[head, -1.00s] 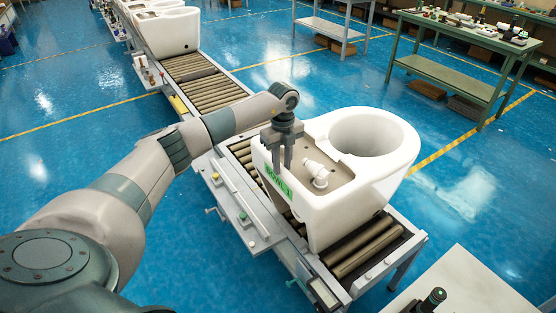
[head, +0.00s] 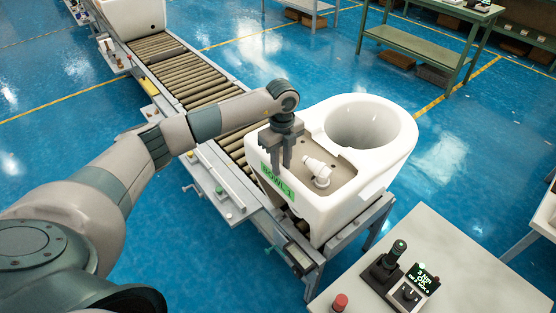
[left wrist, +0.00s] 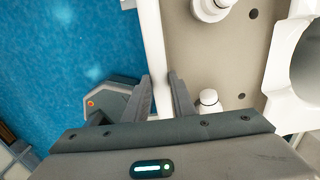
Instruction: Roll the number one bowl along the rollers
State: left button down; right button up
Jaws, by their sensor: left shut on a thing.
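The number one bowl (head: 372,182) is a large white unit with a round opening and a green "BOWL 1" label (head: 277,183). It sits upright at the near end of the roller conveyor (head: 190,78) and hides the rollers beneath it. My left gripper (head: 281,163) points down and is shut on the wall on its label side. In the left wrist view the fingers (left wrist: 159,80) stand on either side of the white wall (left wrist: 152,35). White fittings (head: 318,171) lie in the recess beside the gripper. My right gripper is out of view.
Bare rollers stretch behind the bowl to another white bowl (head: 133,14) at the far end. A grey bench (head: 450,250) with a display device (head: 408,290) stands close at the lower right. A green table (head: 425,45) stands farther back.

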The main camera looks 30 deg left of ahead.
pick_arm(q)
jog(key=shift+w+r, duration=0.1)
jog(key=shift+r, duration=0.05)
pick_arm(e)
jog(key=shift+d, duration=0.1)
pick_arm(q)
jog(key=c, duration=1.5)
grip_release()
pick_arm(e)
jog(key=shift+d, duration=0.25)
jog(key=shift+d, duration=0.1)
pick_arm(q)
jog(key=shift+r+b, duration=0.35)
jog(key=shift+r, duration=0.2)
jog(key=shift+r+b, duration=2.1)
jog(key=shift+r, duration=6)
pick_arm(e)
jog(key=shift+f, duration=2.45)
